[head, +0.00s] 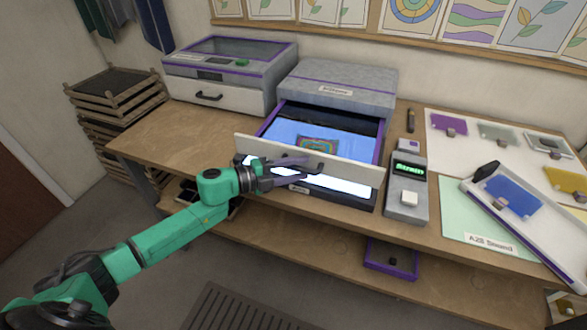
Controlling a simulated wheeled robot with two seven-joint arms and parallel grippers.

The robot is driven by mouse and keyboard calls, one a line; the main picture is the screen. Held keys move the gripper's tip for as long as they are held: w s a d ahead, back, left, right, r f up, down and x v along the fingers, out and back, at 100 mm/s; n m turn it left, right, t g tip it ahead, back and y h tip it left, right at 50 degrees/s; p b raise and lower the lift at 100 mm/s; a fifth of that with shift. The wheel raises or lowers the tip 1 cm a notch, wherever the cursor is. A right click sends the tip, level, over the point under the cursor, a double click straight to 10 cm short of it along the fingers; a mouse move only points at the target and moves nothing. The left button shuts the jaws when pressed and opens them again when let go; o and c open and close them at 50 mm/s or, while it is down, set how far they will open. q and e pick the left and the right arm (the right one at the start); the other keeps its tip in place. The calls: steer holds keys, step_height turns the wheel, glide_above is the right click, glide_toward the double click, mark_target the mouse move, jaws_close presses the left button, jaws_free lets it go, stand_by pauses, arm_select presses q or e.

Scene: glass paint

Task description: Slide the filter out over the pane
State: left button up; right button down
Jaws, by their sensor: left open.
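The filter (355,172), a drawer-like slide with a pale front panel and a dark handle, stands pulled forward from the grey viewer (340,82). A blue-lit area shows behind its front. The pane (318,144) shows there as a small patch of rainbow colours, its lower edge hidden by the front panel. My left gripper (300,170) is open, its purple fingers at the front panel around or just beside the handle. I cannot tell whether they touch it. My right gripper is out of view.
A readout box (408,185) with green text stands right of the viewer. A white tray (540,238) with a blue glass piece lies at the right. A second drawer machine (225,75) stands left. The wooden bench (165,135) has free room at left.

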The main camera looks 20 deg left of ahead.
arm_select(q)
steer(key=v, duration=1.4)
steer(key=shift+a+b, duration=0.2)
steer(key=shift+b, duration=0.25)
steer(key=shift+s+r, duration=0.1)
steer(key=shift+s, duration=0.05)
